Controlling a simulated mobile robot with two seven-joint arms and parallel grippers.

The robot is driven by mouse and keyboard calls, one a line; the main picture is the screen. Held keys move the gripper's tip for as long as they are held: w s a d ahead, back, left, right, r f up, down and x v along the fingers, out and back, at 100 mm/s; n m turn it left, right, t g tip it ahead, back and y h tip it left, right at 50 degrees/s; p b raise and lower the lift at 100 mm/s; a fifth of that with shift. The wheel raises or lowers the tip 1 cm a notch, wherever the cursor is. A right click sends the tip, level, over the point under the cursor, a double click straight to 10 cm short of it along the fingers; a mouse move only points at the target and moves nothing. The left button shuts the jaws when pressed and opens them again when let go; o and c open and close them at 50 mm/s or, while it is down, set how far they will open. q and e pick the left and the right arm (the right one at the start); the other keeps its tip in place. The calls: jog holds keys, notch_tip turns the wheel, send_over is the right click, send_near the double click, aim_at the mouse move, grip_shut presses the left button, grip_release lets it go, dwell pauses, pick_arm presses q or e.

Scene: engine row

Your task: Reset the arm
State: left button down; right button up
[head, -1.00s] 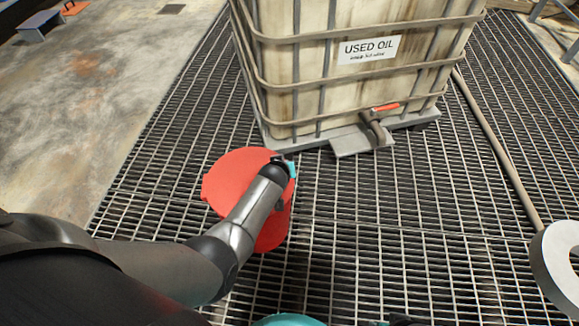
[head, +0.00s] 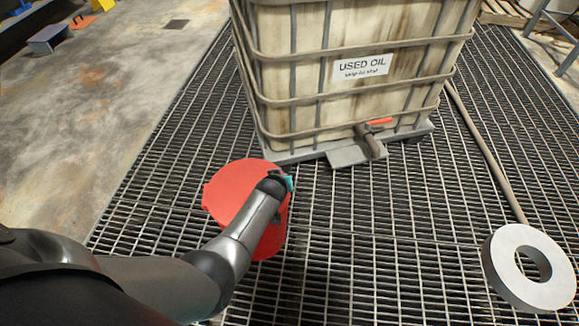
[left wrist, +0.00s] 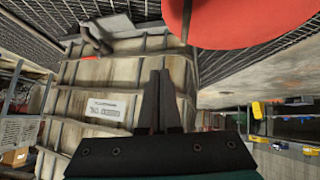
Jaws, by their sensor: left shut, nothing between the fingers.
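My left arm reaches in from the left in the head view and ends over a red round object. My left gripper (left wrist: 160,74) is shut and empty in the left wrist view, its two dark fingers together. In the head view the wrist hides the fingers. The red object (head: 228,187) is partly covered by my forearm; its edge also shows at the top of the left wrist view (left wrist: 235,22). I cannot tell whether the arm touches it. My right gripper is not in view.
A caged tank marked USED OIL (head: 340,100) stands just beyond the red object, its valve (head: 372,140) facing me. A thick white ring (head: 503,267) lies at the right on the grating (head: 390,225). A pole or hose (head: 488,160) runs behind it. Grating between is clear.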

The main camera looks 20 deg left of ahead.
pick_arm(q)
jog(key=s+f+m+g+p, duration=0.1)
jog(key=s+f, duration=0.4)
jog(key=s, duration=0.8)
jog(key=s+a+f+m+g+h+p, duration=0.1)
jog(key=s+f+m+g, duration=0.2)
jog(key=s, duration=1.1)
jog(key=s+f+m+g+p, duration=0.1)
jog(key=s+f+m+g, duration=0.1)
jog(key=s+f, duration=0.6)
jog(key=s+m, duration=0.1)
jog(key=s, duration=0.5)
jog(key=shift+a+m+g+p, duration=0.3)
jog(key=shift+m+p, duration=0.1)
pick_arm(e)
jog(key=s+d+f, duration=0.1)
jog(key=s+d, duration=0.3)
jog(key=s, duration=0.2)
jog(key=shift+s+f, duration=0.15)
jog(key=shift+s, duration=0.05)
